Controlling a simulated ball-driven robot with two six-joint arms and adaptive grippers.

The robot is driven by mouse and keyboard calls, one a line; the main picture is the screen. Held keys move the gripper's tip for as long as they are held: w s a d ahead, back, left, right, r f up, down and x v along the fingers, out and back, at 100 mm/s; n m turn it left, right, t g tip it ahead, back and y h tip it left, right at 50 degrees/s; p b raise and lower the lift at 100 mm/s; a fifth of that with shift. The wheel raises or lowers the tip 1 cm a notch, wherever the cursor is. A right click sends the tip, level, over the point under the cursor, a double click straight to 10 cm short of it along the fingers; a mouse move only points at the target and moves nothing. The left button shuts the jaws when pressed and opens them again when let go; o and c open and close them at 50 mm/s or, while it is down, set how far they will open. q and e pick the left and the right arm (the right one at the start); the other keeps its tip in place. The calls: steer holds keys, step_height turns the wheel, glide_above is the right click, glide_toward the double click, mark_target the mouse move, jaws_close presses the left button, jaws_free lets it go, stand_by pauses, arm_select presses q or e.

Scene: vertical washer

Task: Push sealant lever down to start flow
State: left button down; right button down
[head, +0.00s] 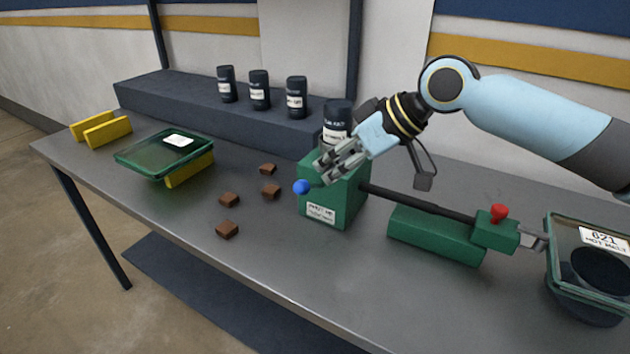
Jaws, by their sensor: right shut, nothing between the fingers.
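A green dispenser box (345,190) with a white label stands on the table. A blue ball knob (301,187) shows at its left side; whether it is the lever's end I cannot tell. A dark hose (415,203) runs from the box to a green nozzle block (495,233) with a red knob (498,212) on top. My right gripper (325,172) is shut and empty, over the box's top left, its fingertips close to the blue knob. Whether they touch it I cannot tell. The gripper hides part of the box's top. My left gripper is out of view.
A clear green-rimmed bin (556,285) holding a dark round container stands at the right. Another green-lidded tray (152,166) sits at the left near yellow brackets (108,131). Several brown blocks (228,230) lie left of the box. Black canisters (259,90) stand on a shelf behind.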

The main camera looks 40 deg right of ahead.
mark_target(305, 185)
steer(key=x, duration=0.4)
steer(key=shift+w+a+p, duration=0.1)
steer(key=shift+p, duration=0.2)
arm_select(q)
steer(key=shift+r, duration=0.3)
arm_select(e)
steer(key=shift+f, duration=0.1)
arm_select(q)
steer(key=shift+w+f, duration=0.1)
arm_select(e)
steer(key=shift+w+f, duration=0.1)
